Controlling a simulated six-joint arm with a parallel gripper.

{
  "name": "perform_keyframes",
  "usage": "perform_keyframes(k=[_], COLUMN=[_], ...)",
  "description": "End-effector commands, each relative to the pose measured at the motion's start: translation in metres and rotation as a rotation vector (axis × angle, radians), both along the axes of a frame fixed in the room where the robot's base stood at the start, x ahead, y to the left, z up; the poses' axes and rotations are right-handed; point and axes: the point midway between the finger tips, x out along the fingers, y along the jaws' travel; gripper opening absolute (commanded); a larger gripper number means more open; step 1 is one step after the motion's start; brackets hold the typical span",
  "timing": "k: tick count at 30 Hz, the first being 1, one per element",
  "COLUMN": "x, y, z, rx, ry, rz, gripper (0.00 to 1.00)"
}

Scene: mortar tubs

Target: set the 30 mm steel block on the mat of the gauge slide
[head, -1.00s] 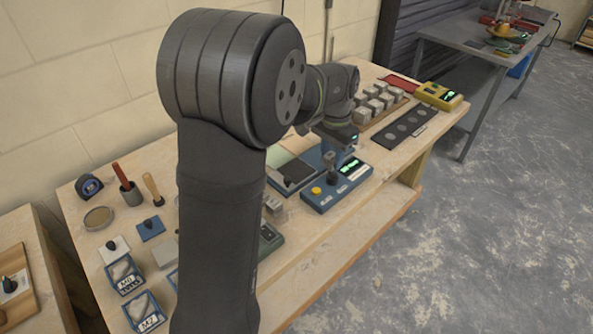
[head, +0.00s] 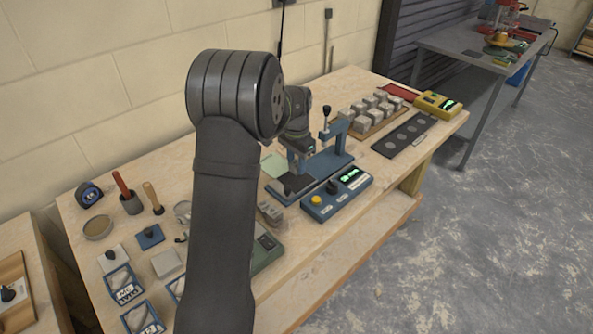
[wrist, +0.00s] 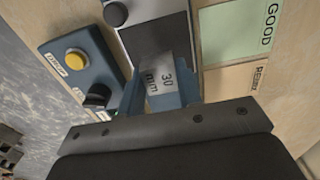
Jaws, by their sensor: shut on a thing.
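The steel block (wrist: 158,70), marked 30 mm, is between the blue fingers of my gripper (wrist: 160,88) in the wrist view. My gripper is shut on it. The dark mat (wrist: 150,36) of the gauge slide lies right under and beyond the block; I cannot tell whether the block touches it. In the head view my gripper (head: 300,168) is low over the near left end of the blue gauge slide (head: 330,165), by the dark mat (head: 285,191). The block is not clear in the head view.
A blue control box (head: 336,196) with a yellow button stands close in front of the slide. A green panel (wrist: 240,35) marked GOOD lies beside it. The slide's blue post and black-knobbed lever (head: 326,120) rise behind my gripper. Several pale blocks (head: 375,108) stand farther back.

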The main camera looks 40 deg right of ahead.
Motion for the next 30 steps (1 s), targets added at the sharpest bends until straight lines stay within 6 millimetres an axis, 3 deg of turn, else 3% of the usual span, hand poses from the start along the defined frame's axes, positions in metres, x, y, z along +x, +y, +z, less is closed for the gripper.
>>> perform_keyframes(k=[6, 17, 18, 21, 30], x=[-0.001, -0.001, -0.001, -0.001, -0.001], y=[0.0, 0.0, 0.0, 0.0, 0.0], z=[-0.031, -0.035, -0.035, -0.035, -0.033], rx=[0.002, 0.001, 0.001, 0.001, 0.001], ry=[0.001, 0.0, 0.001, 0.001, 0.0], rz=[0.0, 0.0, 0.0, 0.0, 0.0], gripper=[0.0, 0.0, 0.36, 0.53, 0.53])
